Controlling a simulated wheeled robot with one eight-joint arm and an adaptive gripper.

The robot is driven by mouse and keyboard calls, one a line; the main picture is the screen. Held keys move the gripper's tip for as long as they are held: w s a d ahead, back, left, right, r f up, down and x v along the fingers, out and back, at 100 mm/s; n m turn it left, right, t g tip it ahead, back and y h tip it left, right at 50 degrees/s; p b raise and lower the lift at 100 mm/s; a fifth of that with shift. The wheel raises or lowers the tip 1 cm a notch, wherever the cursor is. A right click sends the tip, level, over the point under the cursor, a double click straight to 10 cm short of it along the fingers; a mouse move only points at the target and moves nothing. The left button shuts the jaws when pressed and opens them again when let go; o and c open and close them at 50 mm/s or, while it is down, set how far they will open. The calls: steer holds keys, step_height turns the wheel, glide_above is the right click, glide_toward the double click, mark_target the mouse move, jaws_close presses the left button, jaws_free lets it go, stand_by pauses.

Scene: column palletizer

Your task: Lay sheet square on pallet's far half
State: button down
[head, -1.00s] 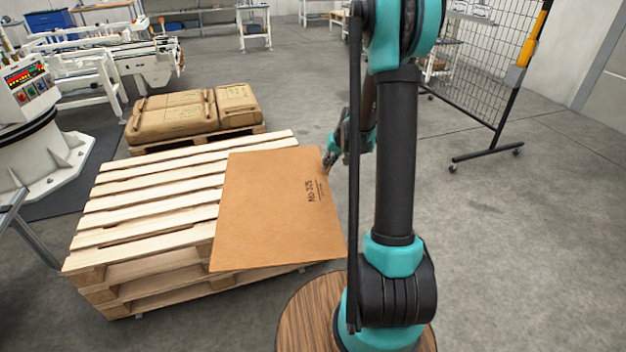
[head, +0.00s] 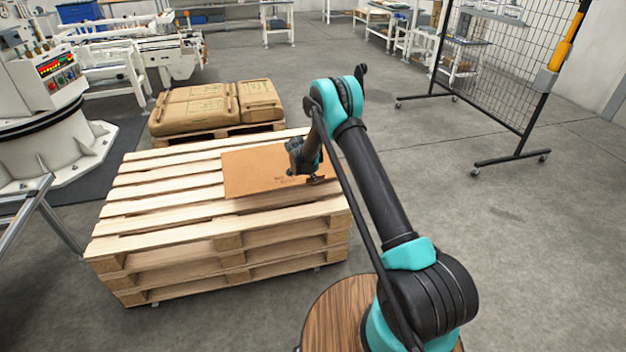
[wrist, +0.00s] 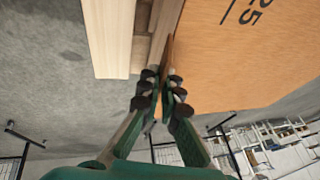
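The brown sheet (head: 252,172) lies over the far right part of the pallet's slatted top, with dark print near my gripper. Its front edge runs roughly along the slats in the head view. The wooden pallet (head: 165,222) tops a stack; its near slats and left side are bare. My gripper (head: 314,180) is at the sheet's right side, low over the pallet. In the wrist view, the fingers (wrist: 160,90) are closed together on the edge of the sheet (wrist: 235,60). My arm hides part of the sheet's right end, so I cannot tell whether that end lies flat.
Brown sacks (head: 195,108) lie on another pallet behind the stack. A white machine (head: 45,130) and a metal rail (head: 25,200) stand at the left. A wire mesh fence (head: 500,60) stands at the back right. The floor on the right is clear.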

steer(key=shift+a+f, duration=0.45)
steer(key=shift+a, duration=0.05)
steer(key=shift+f, duration=4.7)
steer(key=c, duration=1.6)
jaws_free()
steer(key=shift+c, duration=0.2)
steer(key=shift+r, duration=0.1)
